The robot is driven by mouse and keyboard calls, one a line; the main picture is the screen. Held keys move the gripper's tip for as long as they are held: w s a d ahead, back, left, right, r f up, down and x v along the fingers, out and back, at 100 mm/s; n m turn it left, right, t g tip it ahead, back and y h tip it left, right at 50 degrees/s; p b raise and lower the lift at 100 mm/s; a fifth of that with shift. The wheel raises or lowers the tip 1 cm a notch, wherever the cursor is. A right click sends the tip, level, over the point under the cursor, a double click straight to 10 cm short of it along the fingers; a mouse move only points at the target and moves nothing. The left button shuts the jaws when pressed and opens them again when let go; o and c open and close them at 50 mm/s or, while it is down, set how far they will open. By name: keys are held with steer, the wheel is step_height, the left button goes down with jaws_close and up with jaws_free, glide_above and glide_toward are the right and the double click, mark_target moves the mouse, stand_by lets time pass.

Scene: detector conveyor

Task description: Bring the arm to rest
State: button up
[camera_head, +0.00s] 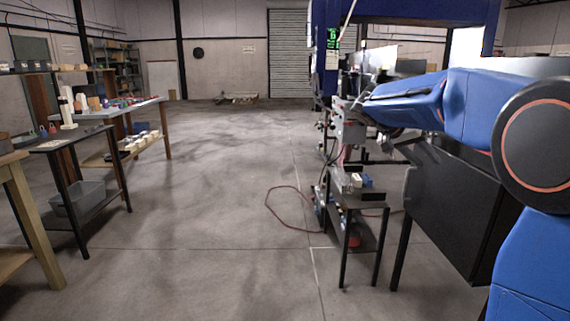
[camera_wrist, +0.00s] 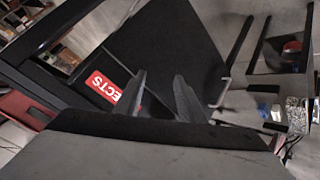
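My blue arm (camera_head: 440,105) stretches in from the right in the head view, over a large black panel or box (camera_head: 455,215). My gripper (camera_wrist: 159,78) shows in the wrist view with its two dark fingers apart and nothing visible between them. Beyond the fingers is a dark surface with a red label (camera_wrist: 104,87) on which the letters "ECTS" can be read. I cannot tell how far the fingertips are from that surface. The gripper cannot be made out clearly in the head view.
A small black stand (camera_head: 357,197) with small items stands left of the black box. A red cable (camera_head: 285,218) loops on the floor. Workbenches with parts, including a dark-topped table (camera_head: 62,142), line the left side.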

steer(key=s+a+f+n+t+y, duration=0.1)
steer(key=s+a+f+n+y, duration=0.2)
steer(key=s, duration=1)
steer(key=s+a+f+n+t+y, duration=0.1)
steer(key=s+a+f, duration=0.4)
steer(key=s+f, duration=0.5)
steer(key=s+a+f+n+t+y, duration=0.1)
steer(key=s+a+f+n+y, duration=0.3)
steer(key=s, duration=1.3)
step_height(320, 180, down, 4)
steer(key=shift+s+a+r+n+y, duration=0.3)
steer(key=shift+a+y, duration=0.25)
steer(key=shift+y, duration=0.45)
